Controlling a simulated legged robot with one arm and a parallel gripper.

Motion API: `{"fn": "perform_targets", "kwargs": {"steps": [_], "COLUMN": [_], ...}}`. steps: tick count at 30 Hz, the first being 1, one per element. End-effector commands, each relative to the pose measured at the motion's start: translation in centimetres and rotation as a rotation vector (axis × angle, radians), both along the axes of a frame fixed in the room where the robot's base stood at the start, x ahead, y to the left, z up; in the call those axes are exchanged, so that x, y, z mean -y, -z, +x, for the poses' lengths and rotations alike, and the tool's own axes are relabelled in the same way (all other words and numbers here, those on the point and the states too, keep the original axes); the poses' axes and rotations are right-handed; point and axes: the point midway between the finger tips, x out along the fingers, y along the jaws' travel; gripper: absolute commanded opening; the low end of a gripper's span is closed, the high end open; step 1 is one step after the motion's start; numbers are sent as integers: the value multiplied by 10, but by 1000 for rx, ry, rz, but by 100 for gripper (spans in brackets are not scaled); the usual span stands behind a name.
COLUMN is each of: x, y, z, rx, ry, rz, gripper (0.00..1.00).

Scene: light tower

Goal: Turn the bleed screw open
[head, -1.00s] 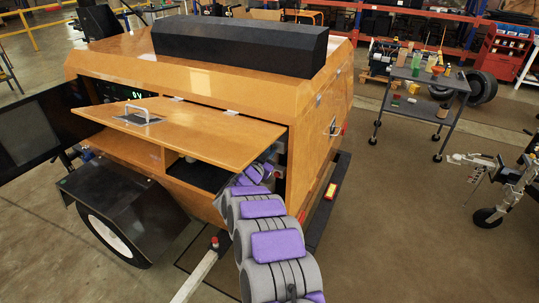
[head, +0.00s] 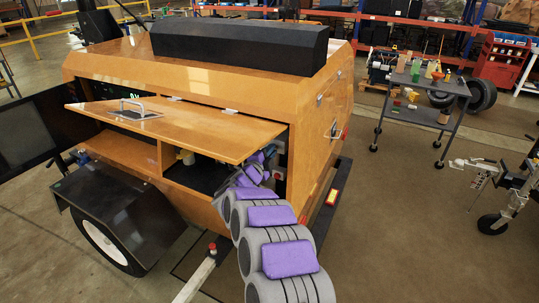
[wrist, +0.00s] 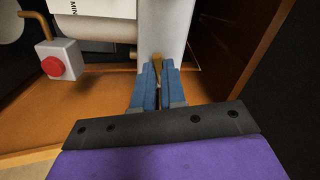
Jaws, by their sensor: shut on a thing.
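The bleed screw (wrist: 157,62) shows in the wrist view as a small brass-coloured piece at the lower end of a pale grey block (wrist: 163,28). My gripper (wrist: 158,75) has blue fingers closed on this brass piece, which sticks up between the fingertips. The fingers hide its lower part. In the head view my arm reaches into the right bay of the orange light tower housing (head: 312,160), under the raised panel (head: 185,128). The fingertips and the screw cannot be made out there.
A grey box with a red button (wrist: 52,66) and a brass pipe stands left of the fingers. An orange-brown wall (wrist: 262,45) is close on the right. A tool cart (head: 425,88) stands right on open floor.

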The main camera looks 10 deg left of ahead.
Motion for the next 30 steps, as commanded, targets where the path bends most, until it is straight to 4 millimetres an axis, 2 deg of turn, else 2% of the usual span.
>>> {"fn": "perform_targets", "kwargs": {"steps": [12,30], "x": [1,3], "y": [3,5], "z": [0,0], "rx": [81,98], "ry": [1,3], "rz": [234,293], "gripper": [0,0]}}
